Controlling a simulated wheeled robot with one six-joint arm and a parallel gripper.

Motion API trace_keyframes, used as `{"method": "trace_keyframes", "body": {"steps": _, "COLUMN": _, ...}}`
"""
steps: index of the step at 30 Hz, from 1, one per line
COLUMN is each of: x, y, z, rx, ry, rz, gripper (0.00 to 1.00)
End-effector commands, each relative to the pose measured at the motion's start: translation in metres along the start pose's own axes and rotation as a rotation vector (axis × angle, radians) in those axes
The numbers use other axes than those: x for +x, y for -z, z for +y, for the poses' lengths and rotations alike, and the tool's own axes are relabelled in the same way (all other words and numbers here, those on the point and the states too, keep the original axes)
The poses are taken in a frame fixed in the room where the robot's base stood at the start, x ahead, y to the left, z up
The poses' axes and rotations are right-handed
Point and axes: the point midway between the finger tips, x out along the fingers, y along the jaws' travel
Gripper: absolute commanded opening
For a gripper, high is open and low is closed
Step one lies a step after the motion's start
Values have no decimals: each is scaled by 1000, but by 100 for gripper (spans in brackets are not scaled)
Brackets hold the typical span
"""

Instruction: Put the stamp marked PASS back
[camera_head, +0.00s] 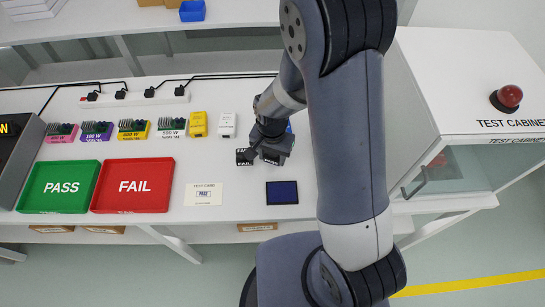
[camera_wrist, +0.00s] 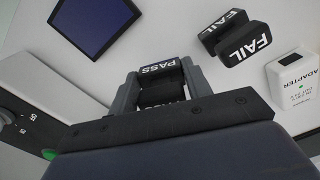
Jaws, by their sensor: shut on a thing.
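My gripper (camera_wrist: 158,82) is shut on the black stamp marked PASS (camera_wrist: 160,68), with its white label showing between the fingers. In the head view my gripper (camera_head: 270,152) is over the white table, right of the black stamp marked FAIL (camera_head: 244,157). The FAIL stamp also shows in the wrist view (camera_wrist: 240,42), apart from my fingers. The dark blue ink pad (camera_head: 282,193) lies in front of my gripper. A test card (camera_head: 203,194) with a blue PASS mark lies to the left. I cannot tell whether the held stamp touches the table.
A green PASS tray (camera_head: 60,187) and a red FAIL tray (camera_head: 133,186) lie at left. A white adapter (camera_head: 227,125) and a yellow one (camera_head: 198,124) stand behind the FAIL stamp. Something blue is partly hidden behind my gripper.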

Motion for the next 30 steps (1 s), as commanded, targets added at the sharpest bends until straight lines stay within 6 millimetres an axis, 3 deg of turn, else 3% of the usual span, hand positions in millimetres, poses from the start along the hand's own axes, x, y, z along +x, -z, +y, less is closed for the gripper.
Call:
{"method": "trace_keyframes", "body": {"steps": 6, "x": 19, "y": 0, "z": 0, "rx": 0, "ry": 0, "rz": 0, "gripper": 32}}
{"method": "trace_keyframes", "body": {"steps": 18, "x": 25, "y": 0, "z": 0, "rx": 0, "ry": 0, "rz": 0, "gripper": 32}}
{"method": "trace_keyframes", "body": {"steps": 19, "x": 23, "y": 0, "z": 0, "rx": 0, "ry": 0, "rz": 0, "gripper": 49}}
{"method": "trace_keyframes", "body": {"steps": 26, "x": 22, "y": 0, "z": 0, "rx": 0, "ry": 0, "rz": 0, "gripper": 68}}
{"method": "trace_keyframes", "body": {"steps": 30, "x": 22, "y": 0, "z": 0, "rx": 0, "ry": 0, "rz": 0, "gripper": 68}}
